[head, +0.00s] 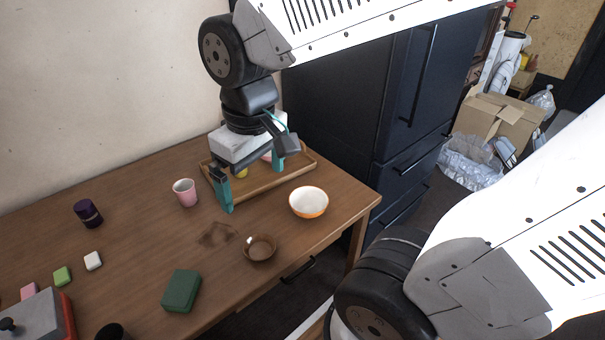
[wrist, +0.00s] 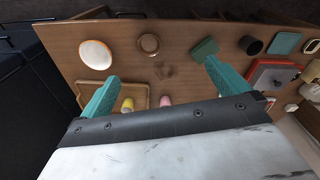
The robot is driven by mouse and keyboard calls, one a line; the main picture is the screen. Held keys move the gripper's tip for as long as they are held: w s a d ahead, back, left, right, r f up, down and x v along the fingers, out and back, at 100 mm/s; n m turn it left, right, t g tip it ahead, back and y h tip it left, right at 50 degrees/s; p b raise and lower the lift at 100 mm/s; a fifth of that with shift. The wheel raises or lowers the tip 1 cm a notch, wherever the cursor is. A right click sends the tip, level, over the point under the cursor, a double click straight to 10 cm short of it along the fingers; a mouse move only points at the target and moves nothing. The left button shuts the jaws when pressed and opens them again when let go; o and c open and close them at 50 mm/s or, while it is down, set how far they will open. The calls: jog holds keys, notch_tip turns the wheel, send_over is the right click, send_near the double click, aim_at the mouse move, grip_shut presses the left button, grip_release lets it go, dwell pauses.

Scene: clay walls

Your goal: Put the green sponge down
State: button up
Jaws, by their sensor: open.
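The green sponge (head: 181,290), a dark green block, lies on the wooden table near its front edge. It also shows in the wrist view (wrist: 205,47), near the top, beyond the tip of the right finger. My gripper (head: 253,189) has its teal fingers spread wide apart with nothing between them. It is above the wooden tray (head: 258,190), at the back right of the table, well away from the sponge. The wrist view shows the open fingers (wrist: 161,71) too. The gripper body hides part of the tray.
A purple jar (head: 88,213), small blocks (head: 62,275) and a grey-red box (head: 38,318) are at left. A yellow item (wrist: 127,104) is in the tray.

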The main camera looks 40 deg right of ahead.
jog(key=s+d+r+m, duration=0.2)
jog(key=s+d, duration=0.1)
jog(key=s, duration=0.5)
jog(key=shift+d+r, duration=0.35)
jog(key=shift+r, duration=0.05)
jog(key=shift+w, duration=0.1)
dwell(0.6)
